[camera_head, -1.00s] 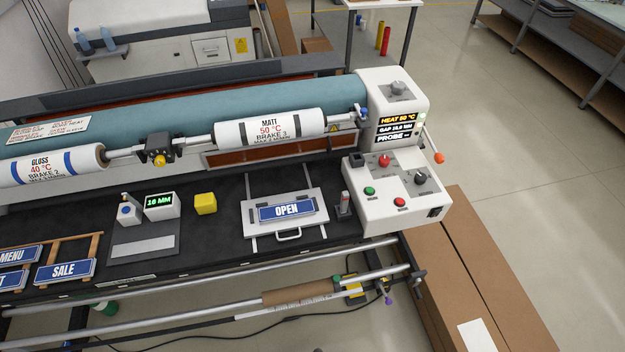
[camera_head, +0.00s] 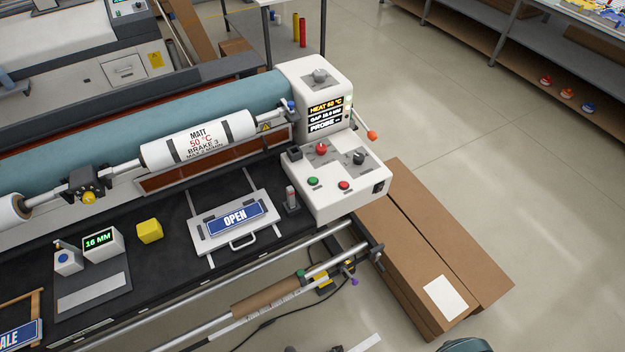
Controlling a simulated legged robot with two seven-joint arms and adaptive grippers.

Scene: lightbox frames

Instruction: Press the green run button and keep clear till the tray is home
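The green run button (camera_head: 313,181) is on the sloped top of the white control box at the laminator's right end. Nothing covers it. A red button (camera_head: 344,185) sits to its right and a larger red knob (camera_head: 321,149) behind it. The light grey tray (camera_head: 205,241) lies on the black bed left of the box, its handle toward the front. A blue OPEN sign (camera_head: 235,218) lies on it. Neither gripper shows. A dark rounded part at the bottom edge may be mine; I cannot tell.
The display (camera_head: 326,113) reads HEAT 50 °C. A white MATT roll (camera_head: 198,140) lies behind the tray. A yellow block (camera_head: 150,231) and a 16 MM gauge (camera_head: 102,244) stand left of it. Cardboard boxes (camera_head: 440,240) lie right of the machine; the floor beyond is clear.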

